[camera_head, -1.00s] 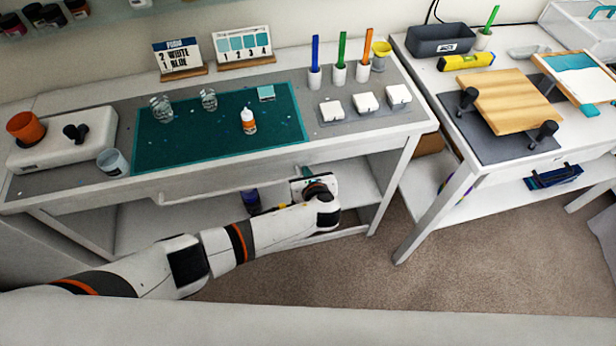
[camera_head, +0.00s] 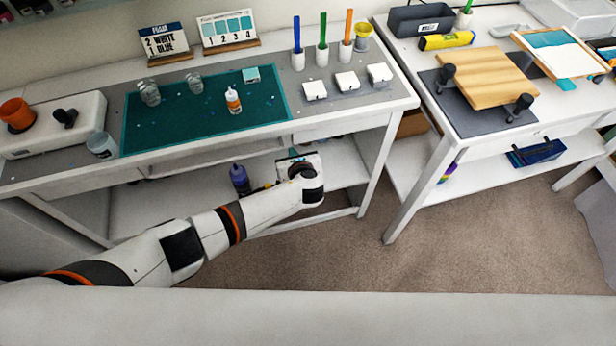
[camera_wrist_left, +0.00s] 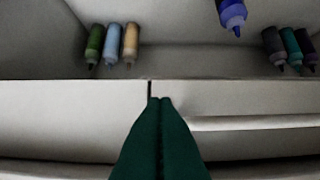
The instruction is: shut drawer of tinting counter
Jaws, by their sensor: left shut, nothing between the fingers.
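The tinting counter (camera_head: 60,182) is the long white table at left in the head view. Its drawer (camera_head: 215,157) is under the front edge, below the teal mat. In the left wrist view the drawer's pale front (camera_wrist_left: 250,102) carries a long bar handle (camera_wrist_left: 255,122). I cannot tell whether the drawer is fully in. My left gripper (camera_wrist_left: 160,101) is shut and empty, its dark green fingertips at the narrow dark seam left of the handle. Contact is unclear. In the head view its wrist is under the counter's front edge. My right gripper is not in view.
A purple bottle (camera_head: 240,180) stands on the lower shelf beside my left arm. The teal mat (camera_head: 180,125) holds clear cups and a small white bottle (camera_head: 233,100). A second table (camera_head: 480,150) stands at right. Carpet (camera_head: 330,255) is clear in front.

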